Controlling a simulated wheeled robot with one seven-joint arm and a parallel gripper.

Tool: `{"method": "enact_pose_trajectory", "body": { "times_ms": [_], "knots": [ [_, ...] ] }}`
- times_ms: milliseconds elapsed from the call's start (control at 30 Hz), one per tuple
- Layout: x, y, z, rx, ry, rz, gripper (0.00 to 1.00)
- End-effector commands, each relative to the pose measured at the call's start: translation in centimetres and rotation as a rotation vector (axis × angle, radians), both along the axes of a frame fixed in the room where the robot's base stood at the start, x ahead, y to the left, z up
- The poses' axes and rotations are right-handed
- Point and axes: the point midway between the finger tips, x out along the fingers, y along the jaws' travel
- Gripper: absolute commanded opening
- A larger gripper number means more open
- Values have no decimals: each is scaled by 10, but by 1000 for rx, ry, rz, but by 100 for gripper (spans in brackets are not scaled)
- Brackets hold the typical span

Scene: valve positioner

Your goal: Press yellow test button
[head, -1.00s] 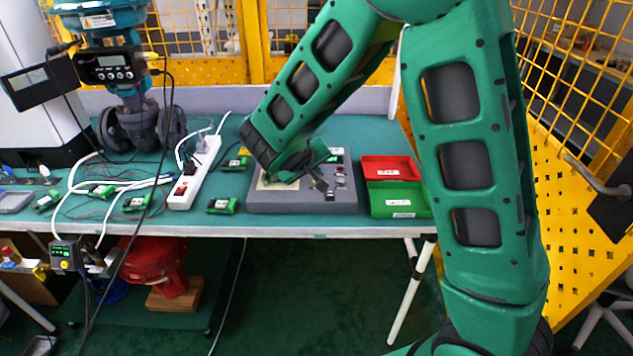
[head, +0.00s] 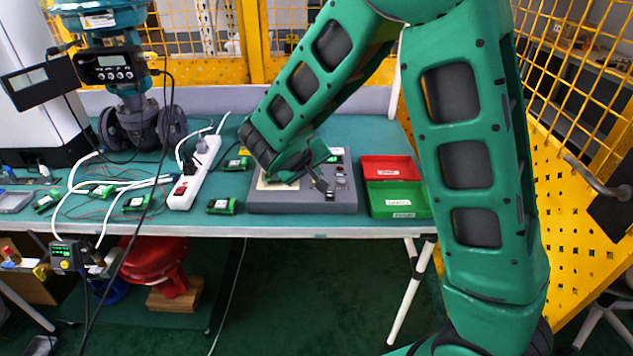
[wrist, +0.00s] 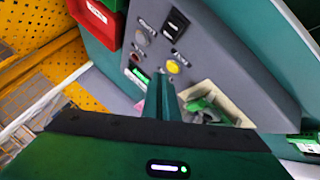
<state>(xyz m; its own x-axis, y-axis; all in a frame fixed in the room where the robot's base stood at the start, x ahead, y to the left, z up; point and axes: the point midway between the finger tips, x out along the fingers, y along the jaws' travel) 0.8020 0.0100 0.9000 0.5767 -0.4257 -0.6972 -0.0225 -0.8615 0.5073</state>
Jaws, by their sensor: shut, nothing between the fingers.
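The yellow test button (wrist: 173,66) is a round button on the face of the grey test box (wrist: 225,62). In the wrist view it shows just beyond and slightly right of the tips of my gripper (wrist: 161,76). The fingers are closed together and hold nothing. I cannot tell whether the tips touch the box face or hover over it. In the head view my gripper (head: 322,186) is over the grey box (head: 290,207) on the bench. There the yellow button cannot be made out, as my arm covers part of the box.
A black switch (wrist: 176,22), a silver round control (wrist: 143,38) and a lit green display (wrist: 139,74) are close by on the box. A cream recess (wrist: 222,98) holds a green part. Red (head: 388,168) and green (head: 398,199) bins stand right of the box; a power strip (head: 193,180) lies left.

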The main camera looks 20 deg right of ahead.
Motion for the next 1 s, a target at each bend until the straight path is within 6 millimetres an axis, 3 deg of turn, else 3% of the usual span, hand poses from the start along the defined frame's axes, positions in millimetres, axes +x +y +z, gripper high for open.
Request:
{"method": "enact_pose_trajectory", "body": {
  "times_ms": [1000],
  "knots": [
    [-1, 0, -9, 0, 0, 0, 0]
  ]
}}
